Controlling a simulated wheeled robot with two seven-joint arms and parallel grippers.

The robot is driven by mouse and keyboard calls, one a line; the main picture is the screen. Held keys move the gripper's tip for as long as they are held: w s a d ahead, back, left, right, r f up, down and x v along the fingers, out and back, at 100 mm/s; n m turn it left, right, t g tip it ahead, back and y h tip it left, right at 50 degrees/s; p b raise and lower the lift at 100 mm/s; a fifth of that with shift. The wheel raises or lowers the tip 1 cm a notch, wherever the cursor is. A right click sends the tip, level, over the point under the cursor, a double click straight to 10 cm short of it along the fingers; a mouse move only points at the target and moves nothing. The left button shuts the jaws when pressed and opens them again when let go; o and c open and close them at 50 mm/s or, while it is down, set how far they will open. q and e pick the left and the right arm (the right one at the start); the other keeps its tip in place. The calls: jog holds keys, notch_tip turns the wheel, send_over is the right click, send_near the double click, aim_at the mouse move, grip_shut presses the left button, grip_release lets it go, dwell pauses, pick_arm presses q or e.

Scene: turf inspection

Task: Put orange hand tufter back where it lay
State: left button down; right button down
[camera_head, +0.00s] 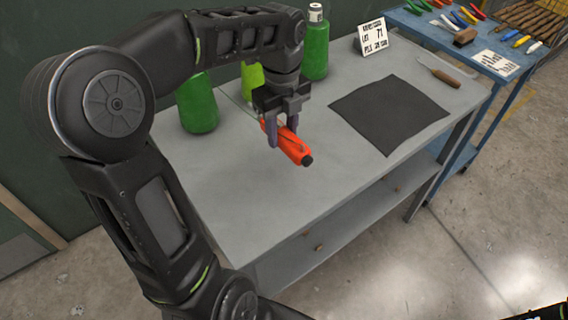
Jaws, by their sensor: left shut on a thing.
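The orange hand tufter (293,148) is an orange cylinder with a dark end. My left gripper (285,138) points down and is shut around it, over the grey table (240,200). I cannot tell whether the tufter touches the tabletop or hangs just above it. Part of the tufter is hidden behind the fingers. My right gripper is not seen; only a dark bit of something shows at the bottom right corner.
A dark square mat (389,113) lies on the table's right half, with a wooden-handled tool (440,72) beyond it. A green bottle (315,45), green container (198,105) and label card (373,35) stand behind. A blue table (468,50) holds several tools.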

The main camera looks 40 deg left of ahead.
aim_at(282, 130)
pick_arm(q)
notch_tip(282, 130, down, 5)
jog(key=shift+f, duration=0.1)
dwell(0.3)
jog(key=shift+f, duration=1.85)
jog(key=shift+f, duration=0.15)
jog(key=c, duration=0.9)
grip_release()
notch_tip(282, 130, up, 12)
jog(key=shift+r, duration=0.2)
